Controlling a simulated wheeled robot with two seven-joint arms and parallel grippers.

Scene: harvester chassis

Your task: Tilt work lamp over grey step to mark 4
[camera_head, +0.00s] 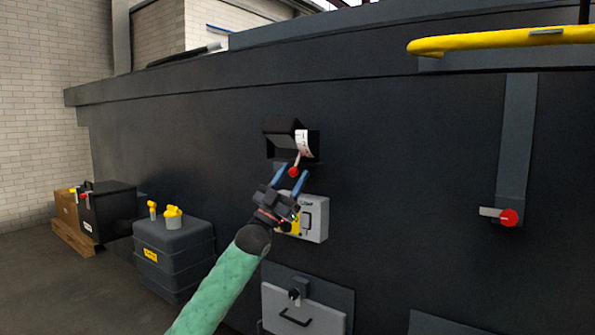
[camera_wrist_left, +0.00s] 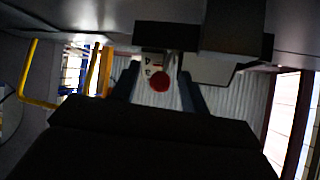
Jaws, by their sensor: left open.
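The work lamp (camera_head: 282,133) is a dark box-shaped housing on the dark chassis wall. A white scale plate (camera_head: 304,143) is at its right side, and a short lever with a red knob (camera_head: 293,171) points down below it. My left gripper (camera_head: 292,173) is open, with its blue-grey fingers on either side of the red knob. In the left wrist view the red knob (camera_wrist_left: 159,82) shows between the two fingers, apparently not gripped. The plate's marks are too small to read surely. I cannot tell which part is the grey step. My right gripper is not in view.
A light grey box (camera_head: 316,218) with a yellow label is just below my left gripper. A grey panel with a handle (camera_head: 325,311) is lower. Another red-knobbed lever (camera_head: 508,217) is at right. A yellow rail (camera_head: 480,42) crosses the upper right. Dark cases (camera_head: 175,260) stand left.

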